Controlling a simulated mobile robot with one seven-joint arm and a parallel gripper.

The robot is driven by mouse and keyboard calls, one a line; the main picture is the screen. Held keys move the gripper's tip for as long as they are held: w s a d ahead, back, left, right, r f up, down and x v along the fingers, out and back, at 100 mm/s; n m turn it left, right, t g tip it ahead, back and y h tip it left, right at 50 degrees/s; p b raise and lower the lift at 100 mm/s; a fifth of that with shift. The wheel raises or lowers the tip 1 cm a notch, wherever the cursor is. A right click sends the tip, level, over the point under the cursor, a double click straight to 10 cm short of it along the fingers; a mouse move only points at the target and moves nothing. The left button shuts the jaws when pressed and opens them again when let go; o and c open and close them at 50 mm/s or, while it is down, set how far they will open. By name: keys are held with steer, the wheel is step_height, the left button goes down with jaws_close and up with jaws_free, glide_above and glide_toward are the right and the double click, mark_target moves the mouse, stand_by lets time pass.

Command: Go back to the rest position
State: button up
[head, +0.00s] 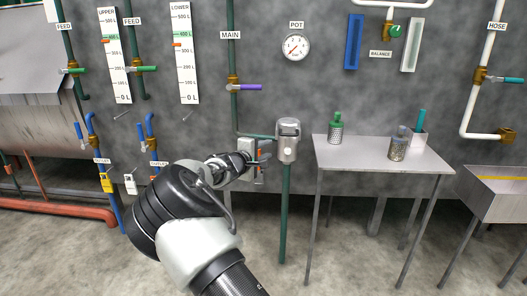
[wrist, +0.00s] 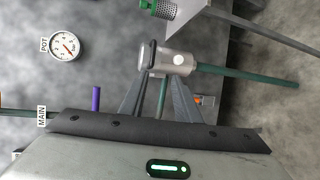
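My arm reaches up and forward from the bottom of the head view. My gripper (head: 262,157) is at its end, in front of the wall and left of a grey metal unit (head: 288,141) on a green post. In the wrist view my gripper (wrist: 158,85) shows two dark fingers standing apart, with nothing seen held between them. The grey unit also shows beyond the fingertips in the wrist view (wrist: 174,62). A small grey box (head: 246,146) with an orange-red part is on the wall behind the gripper, partly hidden by it.
A grey table (head: 380,154) with a green-topped canister (head: 336,129) and cups stands to the right. A metal trough (head: 500,200) is at the far right. Pipes and a large drum (head: 40,120) are on the left. The MAIN valve has a purple handle (head: 247,87).

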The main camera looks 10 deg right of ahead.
steer(key=shift+v, duration=0.8)
steer(key=shift+d, duration=0.1)
steer(key=s+d+r+m+g, duration=0.2)
steer(key=s+d+m+g, duration=0.2)
steer(key=s+d+m, duration=0.5)
steer(key=s+d+g+y, duration=0.25)
steer(key=s+d, duration=0.35)
steer(key=s, duration=0.5)
steer(key=s+a+r+m+y, duration=0.15)
steer(key=s+a, duration=0.25)
steer(key=s, duration=0.6)
steer(key=s+a+r+y, duration=0.2)
steer(key=s+a+y, duration=0.1)
steer(key=s, duration=0.7)
steer(key=s+a+r+m+y, duration=0.15)
steer(key=s+a, duration=0.25)
steer(key=s, duration=0.7)
step_height(320, 180, up, 27)
steer(key=p, duration=2.7)
steer(key=shift+g, duration=0.45)
